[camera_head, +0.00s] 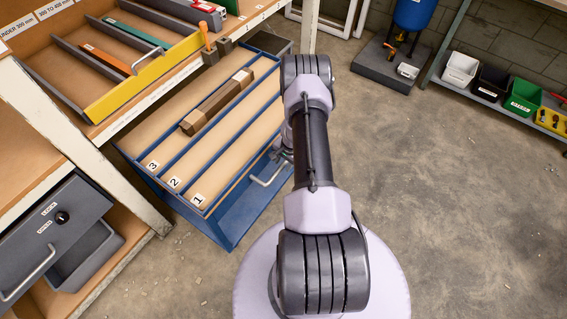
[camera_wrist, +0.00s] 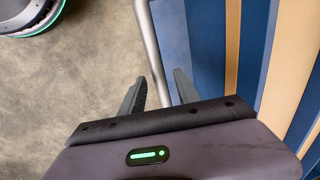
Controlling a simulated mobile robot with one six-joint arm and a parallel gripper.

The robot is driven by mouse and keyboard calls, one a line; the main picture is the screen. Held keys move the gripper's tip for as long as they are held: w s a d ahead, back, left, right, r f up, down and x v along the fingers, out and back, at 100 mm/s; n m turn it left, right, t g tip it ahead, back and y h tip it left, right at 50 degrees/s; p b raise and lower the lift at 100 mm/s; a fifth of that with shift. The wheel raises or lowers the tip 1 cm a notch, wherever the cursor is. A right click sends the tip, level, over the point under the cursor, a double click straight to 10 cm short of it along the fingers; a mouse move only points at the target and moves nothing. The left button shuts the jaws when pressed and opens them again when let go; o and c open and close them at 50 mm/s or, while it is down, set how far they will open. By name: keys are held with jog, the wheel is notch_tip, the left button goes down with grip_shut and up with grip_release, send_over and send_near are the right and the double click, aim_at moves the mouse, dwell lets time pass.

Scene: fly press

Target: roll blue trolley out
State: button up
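The blue trolley (camera_head: 232,222) stands on the floor at the open bay of the shelving, with long tan lanes marked 1, 2 and 3 on top. A brown bar (camera_head: 208,108) lies on it, seemingly in lane 3. Its silver handle (camera_head: 268,181) sticks out on the side facing my arm. In the wrist view, my gripper (camera_wrist: 159,82) is open, with one finger on each side of the handle's bar (camera_wrist: 150,50). A gap shows between the bar and each finger.
Shelving with a yellow-fronted tray (camera_head: 145,78) stands over the trolley's left side. A grey drawer (camera_head: 55,225) is at lower left. A blue drum on a dark base (camera_head: 384,70) and several small bins (camera_head: 525,97) stand at the back right. The concrete floor on the right is clear.

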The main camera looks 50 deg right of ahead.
jog(key=s+r+p, duration=0.3)
jog(key=r+p, duration=0.3)
jog(key=r, duration=1.1)
jog(key=shift+s, duration=0.2)
jog(key=shift+d+r, duration=0.1)
